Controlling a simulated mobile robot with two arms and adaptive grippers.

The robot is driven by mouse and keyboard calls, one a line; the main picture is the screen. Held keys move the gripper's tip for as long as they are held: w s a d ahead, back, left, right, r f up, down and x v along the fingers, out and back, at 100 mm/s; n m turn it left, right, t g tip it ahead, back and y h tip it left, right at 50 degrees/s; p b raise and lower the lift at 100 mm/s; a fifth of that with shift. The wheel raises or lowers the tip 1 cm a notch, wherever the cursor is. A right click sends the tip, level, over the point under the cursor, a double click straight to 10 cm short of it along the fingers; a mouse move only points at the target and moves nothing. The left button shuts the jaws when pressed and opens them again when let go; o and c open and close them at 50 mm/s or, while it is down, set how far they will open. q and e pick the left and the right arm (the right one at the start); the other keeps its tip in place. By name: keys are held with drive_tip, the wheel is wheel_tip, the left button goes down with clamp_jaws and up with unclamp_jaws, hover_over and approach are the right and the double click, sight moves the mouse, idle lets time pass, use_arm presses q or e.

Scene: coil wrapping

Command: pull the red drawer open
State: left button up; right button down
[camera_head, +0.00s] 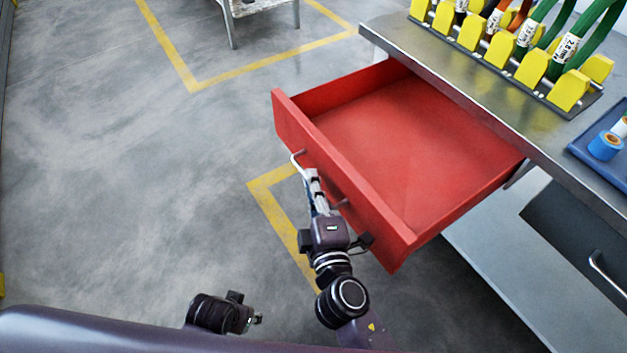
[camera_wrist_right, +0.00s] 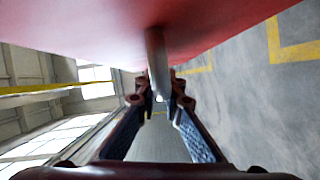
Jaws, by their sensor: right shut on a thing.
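The red drawer (camera_head: 420,140) is pulled far out from under the metal workbench, and its empty inside shows. Its front panel (camera_head: 340,180) faces the lower left and carries a thin metal bar handle (camera_head: 296,158). My right gripper (camera_head: 311,176) is at this handle, with its fingers shut on the bar. In the right wrist view, the handle (camera_wrist_right: 157,62) runs down from the red front to between the fingertips (camera_wrist_right: 160,98).
On the bench top (camera_head: 470,78) stand a yellow-holder rack (camera_head: 525,55) with green and orange coils and a blue tray (camera_head: 580,150) with tape rolls. A grey lower drawer (camera_head: 560,225) is at the right. The floor left of the red drawer is clear, with yellow lines.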

drive_tip(key=c, duration=2)
unclamp_jaws()
drive_tip(key=shift+c, duration=0.2)
drive_tip(key=v, duration=1.2)
